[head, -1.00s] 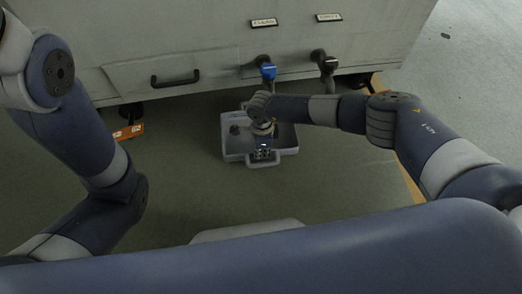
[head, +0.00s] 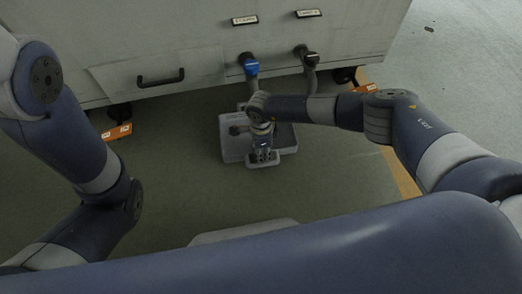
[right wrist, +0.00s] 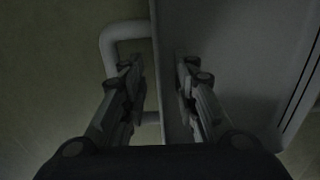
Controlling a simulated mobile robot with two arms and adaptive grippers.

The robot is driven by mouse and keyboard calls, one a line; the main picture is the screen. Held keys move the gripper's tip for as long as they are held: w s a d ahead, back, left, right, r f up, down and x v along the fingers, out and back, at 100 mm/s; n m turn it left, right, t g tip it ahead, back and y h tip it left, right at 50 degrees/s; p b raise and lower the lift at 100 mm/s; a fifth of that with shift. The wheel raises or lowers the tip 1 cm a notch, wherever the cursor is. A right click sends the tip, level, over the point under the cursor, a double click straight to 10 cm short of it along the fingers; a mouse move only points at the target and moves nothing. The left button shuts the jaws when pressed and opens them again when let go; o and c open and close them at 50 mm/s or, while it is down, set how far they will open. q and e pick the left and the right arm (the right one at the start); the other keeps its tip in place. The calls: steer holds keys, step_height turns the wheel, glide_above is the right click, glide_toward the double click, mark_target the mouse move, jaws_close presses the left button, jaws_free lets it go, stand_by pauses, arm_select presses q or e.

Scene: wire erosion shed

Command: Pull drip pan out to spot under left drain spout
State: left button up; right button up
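The grey drip pan (head: 229,152) lies on the floor in front of the machine, below and just ahead of the blue-collared left drain spout (head: 251,67). Its pale loop handle also shows in the right wrist view (right wrist: 108,48). My right gripper (head: 263,155) points down at the pan's near side. In the right wrist view its fingers (right wrist: 162,85) stand apart, one over the handle loop and one on the pan's inner side, with the pan's edge between them. Firm contact cannot be made out. My left gripper is out of view.
A second, black drain spout (head: 306,55) hangs to the right. The machine's front (head: 120,75) has a drawer handle and orange brackets (head: 117,132) at its feet. A yellow floor line (head: 400,175) runs at right. Floor left of the pan is clear.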

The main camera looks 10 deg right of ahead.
steer(key=shift+r, duration=0.1)
step_height(320, 180, up, 12)
stand_by(0.6)
stand_by(0.4)
